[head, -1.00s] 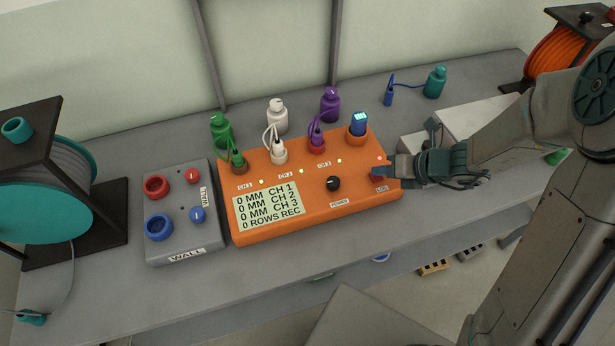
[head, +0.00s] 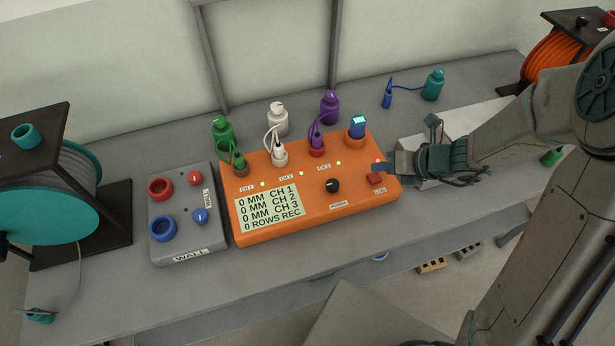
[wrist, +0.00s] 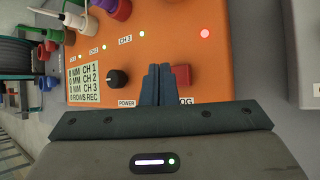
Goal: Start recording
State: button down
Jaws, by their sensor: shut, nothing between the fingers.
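The orange logger box (head: 270,215) stands on the bench with its screen (head: 270,208) reading 0 MM for CH 1, CH 2 and CH 3, and 0 ROWS REC. Its red LOG button (head: 376,179) is at the right end; it also shows in the wrist view (wrist: 182,75). A red light (wrist: 205,33) glows behind the button. My gripper (head: 377,168) is shut and empty, its tips just above and behind the button in the head view. In the wrist view the shut fingers (wrist: 158,82) partly cover the button's left side and the LOG label.
Green, white and purple plugs and a blue stick (head: 357,128) stand in the box's back row. A black POWER knob (head: 332,186) is left of the button. A grey WALL box (head: 186,232) is at left. Cable reels stand at both ends. Bare bench lies in front.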

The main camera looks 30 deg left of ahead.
aim_at(379, 180)
notch_tip(379, 180, up, 5)
jog(key=p, duration=0.4)
jog(key=shift+r, duration=0.2)
dwell(0.5)
jog(key=s+d+r+n+t+h, duration=0.1)
jog(key=s+d+r+n+h, duration=0.2)
jog(key=d+n, duration=0.5)
jog(key=s+d+r+n+t+h, duration=0.1)
jog(key=s+d+r+n+h, duration=0.2)
jog(key=s+d+r+n, duration=0.3)
jog(key=s+d+r+n+t+h, duration=0.1)
jog(key=s+d+r+n+h, duration=0.2)
jog(key=d+r+n, duration=0.5)
jog(key=s+d+n, duration=0.1)
jog(key=d+n, duration=0.1)
jog(key=n, duration=0.4)
jog(key=shift+s+d, duration=0.25)
jog(key=shift+d, duration=0.15)
